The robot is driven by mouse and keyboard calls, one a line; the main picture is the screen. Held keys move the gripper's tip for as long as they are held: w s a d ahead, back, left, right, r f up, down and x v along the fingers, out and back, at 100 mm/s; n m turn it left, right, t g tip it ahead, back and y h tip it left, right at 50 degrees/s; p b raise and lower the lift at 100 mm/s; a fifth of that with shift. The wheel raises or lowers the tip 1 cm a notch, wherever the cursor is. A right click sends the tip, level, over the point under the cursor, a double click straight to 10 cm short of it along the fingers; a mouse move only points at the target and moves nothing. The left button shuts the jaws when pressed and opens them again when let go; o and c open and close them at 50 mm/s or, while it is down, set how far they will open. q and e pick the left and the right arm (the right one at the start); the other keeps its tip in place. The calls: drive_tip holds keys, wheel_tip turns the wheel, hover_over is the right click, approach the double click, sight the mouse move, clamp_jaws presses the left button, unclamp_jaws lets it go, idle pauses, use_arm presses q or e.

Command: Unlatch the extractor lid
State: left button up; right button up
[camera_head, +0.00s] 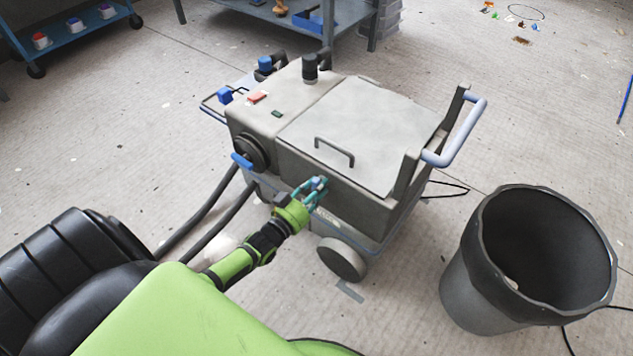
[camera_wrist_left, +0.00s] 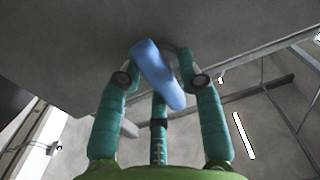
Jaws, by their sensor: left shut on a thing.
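The extractor is a grey wheeled machine with a flat lid (camera_head: 365,118) on its top right part. The lid lies closed and has a dark bar handle (camera_head: 334,151). A blue latch (camera_wrist_left: 158,76) sits on the machine's front face below the lid edge. My left gripper (camera_head: 318,187) is at that front face, with its teal fingers shut on the latch. In the left wrist view the fingers (camera_wrist_left: 160,80) stand on both sides of the blue latch, which is tilted. My right gripper is not in view.
A dark bin (camera_head: 470,285) stands on the floor at the right. The extractor has a blue-grey push handle (camera_head: 462,135), a front wheel (camera_head: 341,259) and black hoses (camera_head: 203,213) at its left. A blue shelf cart (camera_head: 75,35) and a workbench (camera_head: 340,14) stand behind.

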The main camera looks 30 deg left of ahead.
use_arm(q)
drive_tip(key=shift+s+d+f, duration=0.2)
drive_tip(key=shift+d+f, duration=0.05)
drive_tip(key=shift+d, duration=0.05)
drive_tip(key=o, duration=1)
drive_tip(key=shift+w+r, duration=0.1)
drive_tip(key=shift+a, duration=0.1)
drive_tip(key=s, duration=0.8)
drive_tip(key=s+a, duration=0.1)
drive_tip(key=s, duration=0.3)
